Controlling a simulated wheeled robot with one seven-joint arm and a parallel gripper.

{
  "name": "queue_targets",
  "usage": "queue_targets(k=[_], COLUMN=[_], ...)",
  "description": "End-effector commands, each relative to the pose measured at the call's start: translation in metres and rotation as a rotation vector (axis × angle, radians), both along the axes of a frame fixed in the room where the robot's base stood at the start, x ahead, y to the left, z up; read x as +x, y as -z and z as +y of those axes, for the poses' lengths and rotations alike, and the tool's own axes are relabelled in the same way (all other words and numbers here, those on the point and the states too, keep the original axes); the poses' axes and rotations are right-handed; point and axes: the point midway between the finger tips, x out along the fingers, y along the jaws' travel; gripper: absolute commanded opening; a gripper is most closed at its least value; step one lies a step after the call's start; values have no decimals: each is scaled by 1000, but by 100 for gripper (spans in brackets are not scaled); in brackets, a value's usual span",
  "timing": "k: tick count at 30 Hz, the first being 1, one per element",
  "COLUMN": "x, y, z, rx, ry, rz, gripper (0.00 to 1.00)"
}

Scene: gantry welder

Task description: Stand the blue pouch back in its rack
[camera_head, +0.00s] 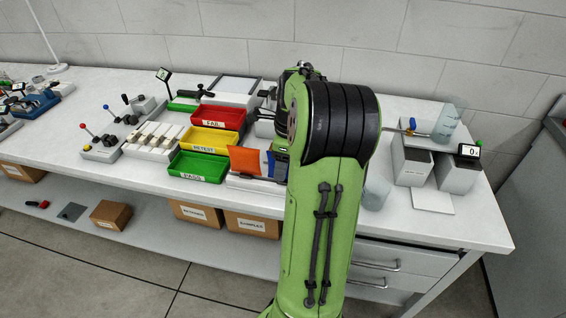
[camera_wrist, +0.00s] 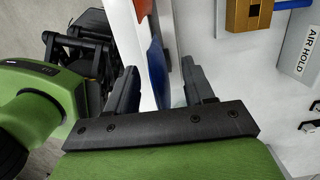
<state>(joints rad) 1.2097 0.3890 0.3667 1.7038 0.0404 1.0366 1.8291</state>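The blue pouch (camera_head: 270,164) shows as a small strip beside my arm in the head view, which hides the rest of it. In the wrist view the blue pouch (camera_wrist: 156,62) is seen nearly edge-on, in line with the gap between my fingers. My gripper (camera_wrist: 160,75) is open, its two dark fingers apart, with clear space beside the pouch. A white rack (camera_head: 252,185) runs low along the bench front, below the orange pouch (camera_head: 244,160). I cannot tell whether the blue pouch is seated in a slot.
Red (camera_head: 218,117), yellow (camera_head: 208,140) and green (camera_head: 197,167) trays stand left of the pouches. A block marked AIR HOLD (camera_wrist: 305,55) and a brass-coloured fitting (camera_wrist: 248,14) lie right of my fingers. A clear cup (camera_head: 376,192) and grey boxes (camera_head: 455,174) stand to the right.

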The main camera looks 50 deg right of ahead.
Motion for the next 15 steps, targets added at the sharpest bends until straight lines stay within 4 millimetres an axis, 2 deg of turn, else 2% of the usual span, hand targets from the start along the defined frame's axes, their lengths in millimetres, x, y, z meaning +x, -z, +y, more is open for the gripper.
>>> queue_targets(k=[4,7,11,15], x=[0,-1,-4,-9], y=[-1,-11,-44,-86], z=[0,-1,-3,-5], rx=[0,-1,-4,-4], ry=[0,0,1,2], rz=[0,0,-2,-3], gripper=[53,53,53,53])
